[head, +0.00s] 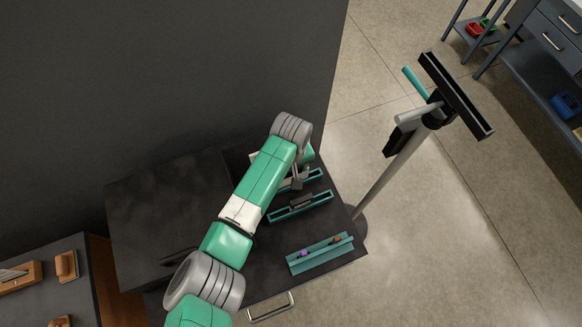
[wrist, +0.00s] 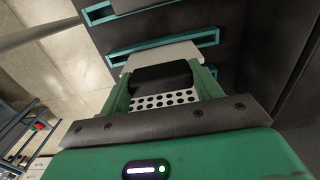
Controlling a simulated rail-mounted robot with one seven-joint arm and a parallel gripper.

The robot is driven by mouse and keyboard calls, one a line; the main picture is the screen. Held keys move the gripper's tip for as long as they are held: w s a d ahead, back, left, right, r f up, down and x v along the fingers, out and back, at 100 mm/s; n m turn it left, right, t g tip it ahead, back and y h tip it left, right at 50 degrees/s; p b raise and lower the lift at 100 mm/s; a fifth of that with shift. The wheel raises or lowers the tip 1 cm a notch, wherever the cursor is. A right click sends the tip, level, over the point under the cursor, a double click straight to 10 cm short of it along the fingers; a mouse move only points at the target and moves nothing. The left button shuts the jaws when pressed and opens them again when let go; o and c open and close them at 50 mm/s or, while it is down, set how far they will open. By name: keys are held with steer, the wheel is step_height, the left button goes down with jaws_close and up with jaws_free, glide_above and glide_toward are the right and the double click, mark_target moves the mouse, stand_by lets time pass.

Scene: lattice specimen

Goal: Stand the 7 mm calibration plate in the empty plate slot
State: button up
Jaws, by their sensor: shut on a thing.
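My gripper (wrist: 163,78) shows in the wrist view with its two green fingers either side of a pale plate (wrist: 162,99) dotted with dark round marks. It is shut on this plate. A dark area covers the plate's middle, and a pale strip shows beyond it. Just past the strip lies a long teal-framed slot (wrist: 211,37); a second teal-framed slot (wrist: 100,17) lies farther off. I cannot tell whether the plate touches a slot. In the head view my gripper (head: 298,183) is over the dark bench, partly hidden by my arm, beside the teal slots (head: 287,214).
A teal tray (head: 322,264) with small purple and orange pieces sits near the front of the dark bench top (head: 250,283). A stand with a grey pole (head: 385,188) rises right of the bench. A dark wall (head: 160,90) stands behind.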

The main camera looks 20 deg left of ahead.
steer(key=shift+f+b, duration=0.4)
steer(key=shift+f, duration=0.3)
stand_by(0.5)
steer(key=o, duration=1.3)
steer(key=shift+c, duration=0.2)
step_height(320, 180, up, 5)
steer(key=p, duration=0.5)
steer(key=shift+r, duration=0.1)
